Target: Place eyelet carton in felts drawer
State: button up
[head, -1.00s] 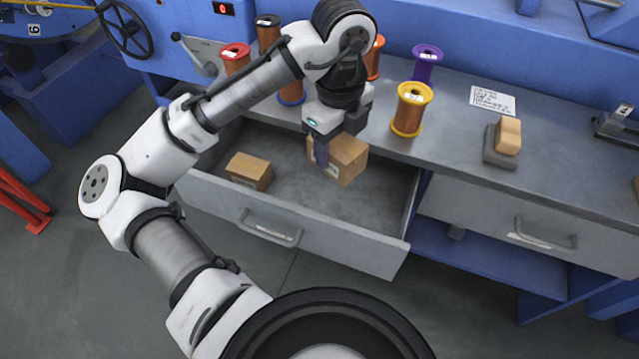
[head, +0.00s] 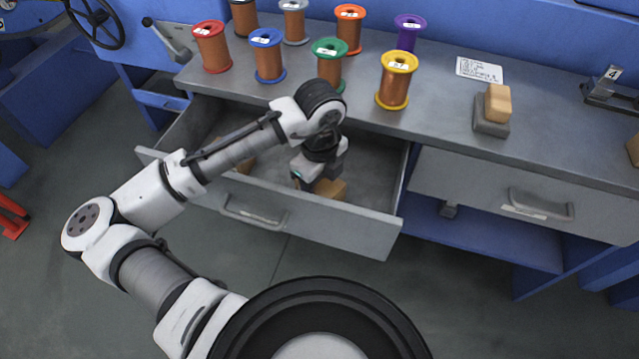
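The eyelet carton (head: 332,189), a small brown box, is low inside the open grey drawer (head: 345,224). The drawer front hides its lower part, so I cannot tell whether it touches the drawer floor. My gripper (head: 313,184) points down into the drawer and appears shut on the carton; its fingers are mostly hidden. A second brown carton (head: 245,166) is in the left part of the drawer, mostly behind my arm. The label on the open drawer's front is too small to read.
Several wire spools, including a green one (head: 329,66) and a yellow one (head: 396,80), stand on the counter behind the drawer. A stamp-like block (head: 493,110) and a paper sheet (head: 479,70) lie to the right. A closed drawer (head: 480,186) is at right.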

jog(key=shift+f, duration=0.3)
jog(key=shift+f, duration=0.15)
jog(key=o, duration=1.2)
notch_tip(320, 180, up, 13)
jog(key=p, duration=0.2)
jog(key=shift+f+p, duration=0.2)
jog(key=shift+p, duration=0.15)
